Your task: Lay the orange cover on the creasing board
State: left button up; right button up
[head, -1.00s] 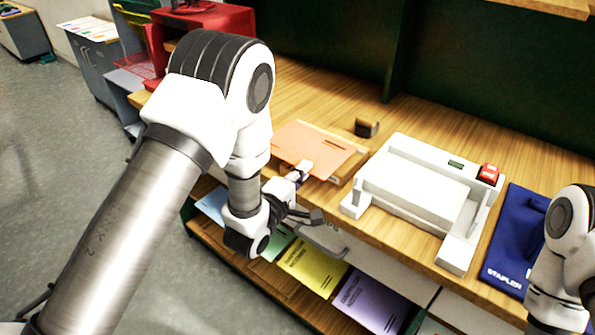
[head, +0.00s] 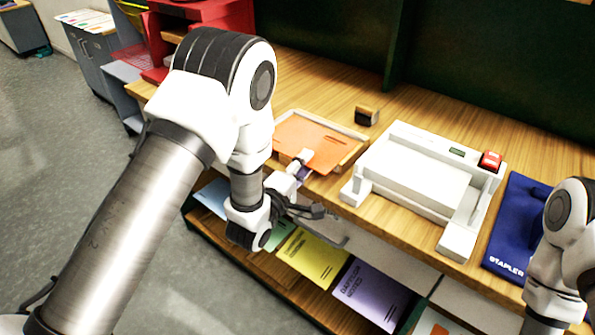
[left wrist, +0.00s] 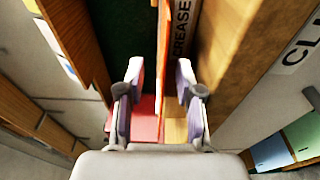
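The orange cover (head: 308,138) lies on the wooden creasing board (head: 352,158), whose rim shows around its far and right sides in the head view. My left gripper (head: 303,163) is at the cover's near edge. In the left wrist view, the fingers of this gripper (left wrist: 160,100) are apart, with the cover (left wrist: 164,45) seen edge-on between them and a gap on each side. The board's side, lettered "CREASE" (left wrist: 182,28), is right beside the cover there. My right arm shows at the right edge, but its gripper is out of view.
A white machine (head: 420,180) with a red button stands right of the board. A blue stapler mat (head: 515,225) lies beyond it. A small dark block (head: 366,116) sits behind the board. Coloured covers, including yellow (head: 308,262) and purple (head: 368,294), lie on the shelf below.

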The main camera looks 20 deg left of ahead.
pick_arm(q)
jog(key=v, duration=1.1)
jog(key=shift+s, duration=0.25)
jog(key=shift+a, duration=0.1)
jog(key=s+a+f+m+g+y, duration=0.1)
jog(key=s+f+m+g, duration=0.1)
jog(key=s+f+g, duration=0.45)
jog(key=s+a+f+m+g+y, duration=0.1)
jog(key=s+a+f+m, duration=0.15)
jog(key=f, duration=0.75)
jog(key=s+a+f+m+g+y, duration=0.1)
jog(key=s+f+m+g, duration=0.1)
jog(key=s+f+g, duration=0.5)
jog(key=s+f+m+g, duration=0.3)
jog(key=s+f+m, duration=0.1)
jog(key=s+m, duration=0.4)
jog(key=shift+s+a+f+m+y, duration=0.3)
jog(key=shift+s+a+m+y, duration=0.05)
jog(key=shift+s+a+y, duration=0.05)
